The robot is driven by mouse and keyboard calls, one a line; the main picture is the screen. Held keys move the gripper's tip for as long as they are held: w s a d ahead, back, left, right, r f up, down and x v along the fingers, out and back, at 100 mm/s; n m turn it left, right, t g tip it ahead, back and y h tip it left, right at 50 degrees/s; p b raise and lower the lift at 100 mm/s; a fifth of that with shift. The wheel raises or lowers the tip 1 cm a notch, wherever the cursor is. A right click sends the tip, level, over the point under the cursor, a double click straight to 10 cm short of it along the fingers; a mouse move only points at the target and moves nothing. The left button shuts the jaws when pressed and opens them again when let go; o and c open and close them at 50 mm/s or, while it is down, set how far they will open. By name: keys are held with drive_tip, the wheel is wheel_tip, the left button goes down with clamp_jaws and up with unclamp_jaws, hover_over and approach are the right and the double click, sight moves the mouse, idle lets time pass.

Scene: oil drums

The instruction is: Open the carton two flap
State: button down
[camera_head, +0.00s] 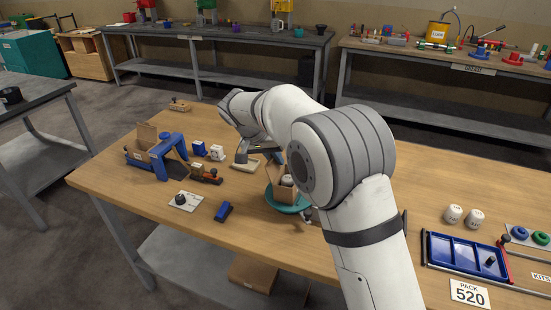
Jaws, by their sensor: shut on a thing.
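A small brown carton (281,186) stands on a round teal turntable (287,207) near the middle of the bench, partly behind my arm. A white item with dark marks (287,180) shows in its open side. My gripper (278,156) is at the carton's upper left edge, shut on what looks like its flap. The fingertips are small and partly hidden. Another brown carton (146,136) with a raised flap stands in a blue holder (167,150) at the left. No label shows which carton is carton two.
Bare wood lies along the front left edge.

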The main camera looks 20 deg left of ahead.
sight(271, 161)
drive_tip(key=d+y+b, duration=0.1)
drive_tip(key=b, duration=0.2)
drive_tip(key=shift+f+y, duration=0.15)
drive_tip(key=shift+y, duration=0.15)
drive_tip(key=shift+r+y, duration=0.25)
drive_tip(key=shift+y, duration=0.05)
drive_tip(key=c, duration=1.6)
unclamp_jaws()
drive_tip(key=shift+c, duration=0.2)
drive_tip(key=v, duration=0.8)
drive_tip(key=shift+f, duration=0.1)
